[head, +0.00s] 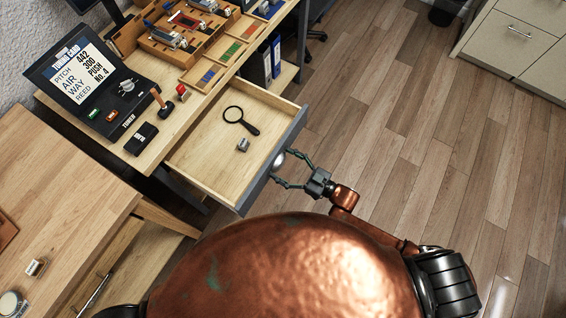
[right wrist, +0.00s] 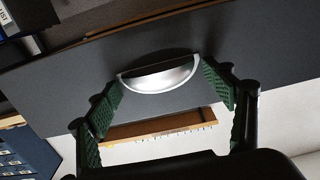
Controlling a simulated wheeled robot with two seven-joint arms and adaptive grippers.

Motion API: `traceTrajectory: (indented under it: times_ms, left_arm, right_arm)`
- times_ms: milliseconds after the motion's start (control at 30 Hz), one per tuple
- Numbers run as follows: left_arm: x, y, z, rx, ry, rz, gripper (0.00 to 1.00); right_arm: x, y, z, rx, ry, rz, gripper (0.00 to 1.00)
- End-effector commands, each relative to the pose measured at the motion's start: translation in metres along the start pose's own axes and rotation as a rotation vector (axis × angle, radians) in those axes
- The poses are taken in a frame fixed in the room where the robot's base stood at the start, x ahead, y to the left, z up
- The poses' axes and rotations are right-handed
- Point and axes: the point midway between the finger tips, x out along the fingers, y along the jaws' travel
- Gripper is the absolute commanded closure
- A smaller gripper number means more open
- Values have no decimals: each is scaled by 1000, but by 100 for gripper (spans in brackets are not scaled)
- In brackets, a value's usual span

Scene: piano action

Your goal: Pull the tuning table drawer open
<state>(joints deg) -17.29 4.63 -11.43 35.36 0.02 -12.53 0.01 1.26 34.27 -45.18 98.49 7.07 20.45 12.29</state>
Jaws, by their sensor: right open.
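The tuning table drawer (head: 213,157) stands pulled out from under the wooden tuning table (head: 172,122). A magnifying glass (head: 240,120) and a small metal block (head: 243,145) lie inside it. The drawer's dark front carries a silver cup handle (head: 279,161), which also shows in the right wrist view (right wrist: 160,76). My right gripper (head: 288,168) is open in front of the drawer front. Its fingers stand on either side of the handle in the wrist view (right wrist: 166,92), apart from each other. I cannot tell whether they touch it. My left gripper does not show.
A tuning card display (head: 85,75), a dark box (head: 141,138) and wooden trays (head: 215,55) stand on the table. Another wooden desk (head: 65,175) is at the left. Cabinets (head: 515,45) stand at the far right. The wooden floor (head: 420,130) right of the drawer is clear.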

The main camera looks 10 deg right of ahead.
Motion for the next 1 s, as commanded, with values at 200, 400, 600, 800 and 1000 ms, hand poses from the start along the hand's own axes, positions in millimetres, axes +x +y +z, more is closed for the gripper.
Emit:
traceTrajectory:
  times_ms: [200,400,600,800,1000]
  left_arm:
    - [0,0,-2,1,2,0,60]
    - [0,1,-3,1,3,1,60]
    - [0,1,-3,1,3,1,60]
    - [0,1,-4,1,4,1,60]
    - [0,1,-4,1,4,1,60]
  right_arm:
    - [-31,0,2,1,-5,0,25]
    - [-73,0,1,0,-4,0,25]
    - [-106,0,1,-1,-3,0,25]
    - [-118,0,0,-1,-1,-1,25]
    - [-119,0,0,-1,0,-1,25]
